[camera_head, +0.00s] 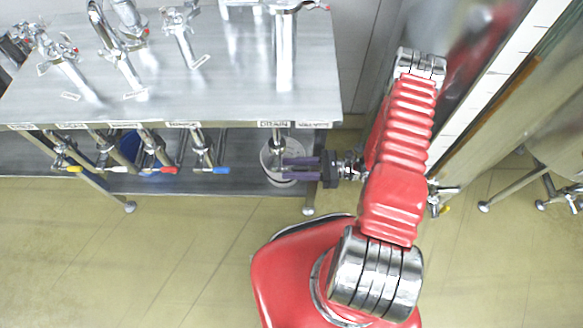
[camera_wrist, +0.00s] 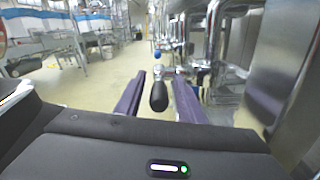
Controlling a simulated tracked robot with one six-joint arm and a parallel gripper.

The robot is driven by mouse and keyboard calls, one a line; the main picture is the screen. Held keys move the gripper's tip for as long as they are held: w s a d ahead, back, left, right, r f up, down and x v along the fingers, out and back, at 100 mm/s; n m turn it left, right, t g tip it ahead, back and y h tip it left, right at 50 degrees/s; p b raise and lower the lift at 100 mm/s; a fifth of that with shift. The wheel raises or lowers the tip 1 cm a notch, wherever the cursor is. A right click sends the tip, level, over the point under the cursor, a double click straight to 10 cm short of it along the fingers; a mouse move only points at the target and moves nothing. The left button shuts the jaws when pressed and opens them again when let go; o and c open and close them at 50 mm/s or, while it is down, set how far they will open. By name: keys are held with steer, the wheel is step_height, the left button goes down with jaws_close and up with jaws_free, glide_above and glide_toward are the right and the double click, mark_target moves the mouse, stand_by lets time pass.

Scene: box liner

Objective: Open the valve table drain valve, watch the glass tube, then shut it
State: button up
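The valve table (camera_head: 235,95) is a steel bench with a DRAIN label (camera_head: 275,124) on its front edge. My gripper (camera_head: 285,168) reaches in from the right below that label, at the drain valve (camera_head: 278,138). In the wrist view, my gripper (camera_wrist: 158,78) has its two purple fingers apart. The valve's black handle (camera_wrist: 158,97) sits between them, pointing toward me, with visible gaps on both sides. The handle is not clear in the head view. A shiny upright tube (camera_head: 284,52) stands above the drain; I cannot tell whether it is glass or its level.
A white bucket (camera_head: 270,165) stands on the lower shelf below the drain. Valves with yellow (camera_head: 75,169), red (camera_head: 171,169) and blue (camera_head: 217,170) handles line the front to the left. A blue bucket (camera_head: 130,146) is behind them. The front floor is clear.

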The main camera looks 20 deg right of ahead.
jaws_close()
